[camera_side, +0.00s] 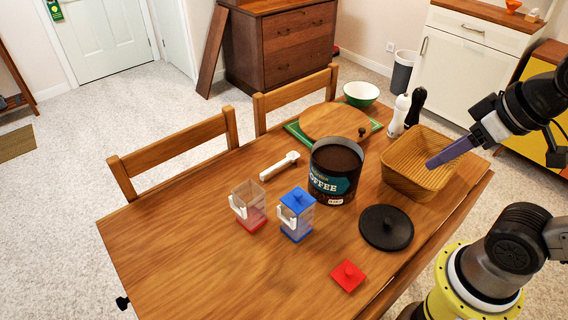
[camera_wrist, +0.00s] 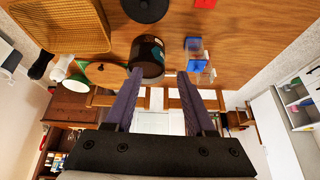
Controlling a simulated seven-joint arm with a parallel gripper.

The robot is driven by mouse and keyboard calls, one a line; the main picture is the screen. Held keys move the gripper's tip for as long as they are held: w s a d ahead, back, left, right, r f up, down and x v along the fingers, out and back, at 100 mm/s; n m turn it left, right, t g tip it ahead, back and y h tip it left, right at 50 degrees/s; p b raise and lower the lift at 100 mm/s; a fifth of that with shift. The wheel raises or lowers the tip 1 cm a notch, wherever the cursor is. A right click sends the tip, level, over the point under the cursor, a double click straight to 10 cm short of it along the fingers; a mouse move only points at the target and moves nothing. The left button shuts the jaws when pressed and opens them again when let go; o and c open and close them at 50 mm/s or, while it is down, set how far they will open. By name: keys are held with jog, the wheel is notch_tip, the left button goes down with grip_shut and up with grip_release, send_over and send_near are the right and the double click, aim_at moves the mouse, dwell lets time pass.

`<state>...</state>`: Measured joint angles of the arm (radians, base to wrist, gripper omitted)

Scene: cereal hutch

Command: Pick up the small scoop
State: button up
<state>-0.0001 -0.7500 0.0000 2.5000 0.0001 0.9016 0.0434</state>
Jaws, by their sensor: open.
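The small scoop (camera_side: 279,166) is white with a long handle. It lies on the wooden table left of the coffee can (camera_side: 335,172) in the side view. I cannot make it out in the wrist view. My gripper (camera_side: 430,164), with purple fingers, is above the wooden basket at the right, well away from the scoop. In the wrist view my gripper (camera_wrist: 160,72) has its two fingers spread apart with nothing between them.
Around the can are a red-based clear canister (camera_side: 248,206), a blue-lidded canister (camera_side: 297,214), a black lid (camera_side: 386,228), a red lid (camera_side: 348,276), a round board (camera_side: 333,121) and the basket (camera_side: 405,180). The table's left part is clear.

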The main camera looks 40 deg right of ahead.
jog(key=w+r+m, duration=1)
jog(key=w+r, duration=0.1)
jog(key=w, duration=0.1)
jog(key=m+g, duration=0.6)
jog(key=m, duration=0.1)
send_over(271, 168)
notch_tip(271, 168, down, 35)
jog(key=shift+s+r, duration=0.1)
jog(key=shift+f, duration=3.2)
grip_shut()
